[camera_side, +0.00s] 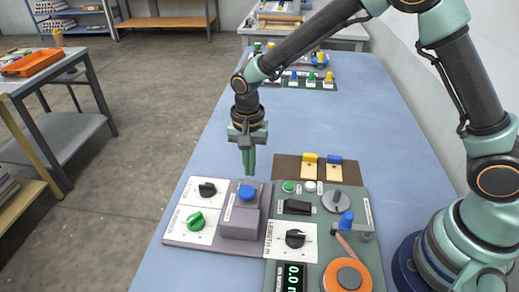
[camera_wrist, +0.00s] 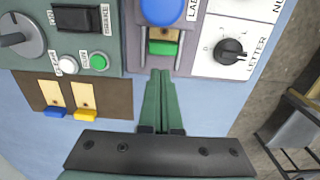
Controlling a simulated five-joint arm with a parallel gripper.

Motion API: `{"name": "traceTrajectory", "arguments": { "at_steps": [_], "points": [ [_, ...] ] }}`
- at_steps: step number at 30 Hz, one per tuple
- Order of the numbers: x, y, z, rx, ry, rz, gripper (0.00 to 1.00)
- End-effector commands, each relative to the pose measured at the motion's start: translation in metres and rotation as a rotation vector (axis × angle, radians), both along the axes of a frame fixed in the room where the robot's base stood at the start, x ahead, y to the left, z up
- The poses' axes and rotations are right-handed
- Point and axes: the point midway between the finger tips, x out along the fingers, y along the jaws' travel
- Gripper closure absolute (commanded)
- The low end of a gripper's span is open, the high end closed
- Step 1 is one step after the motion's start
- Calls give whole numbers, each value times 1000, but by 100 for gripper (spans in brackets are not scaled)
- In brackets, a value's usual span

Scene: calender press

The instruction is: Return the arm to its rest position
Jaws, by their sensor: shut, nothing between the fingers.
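My gripper (camera_side: 249,160) points straight down over the blue bench (camera_side: 320,105), above and behind the control panels. Its green fingers are together with nothing between them. In the wrist view the shut fingers (camera_wrist: 162,80) reach toward the edge of the grey panel with the blue button (camera_wrist: 162,10). The fingertips look close to that panel's edge in the picture. I cannot tell the exact height of the gap. My arm is stretched out from its base at the right of the bench.
The grey panel (camera_side: 175,240) carries a blue button and two knobs. The green panel (camera_side: 350,200) carries switches, a lever and an orange wheel (camera_side: 347,276). A brown plate (camera_side: 284,170) has yellow and blue tabs. The bench middle is clear. More controls stand at the back.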

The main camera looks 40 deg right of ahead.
Motion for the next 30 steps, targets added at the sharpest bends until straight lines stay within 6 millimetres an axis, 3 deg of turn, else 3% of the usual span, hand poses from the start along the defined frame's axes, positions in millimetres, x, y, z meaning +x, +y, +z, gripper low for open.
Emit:
{"name": "traceTrajectory", "arguments": {
  "at_steps": [16,23,30],
  "points": [
    [2,-5,15,5,-15,13,100],
    [-7,-36,75,22,-105,144,100],
    [-37,-77,137,6,-224,331,100]
  ]
}}
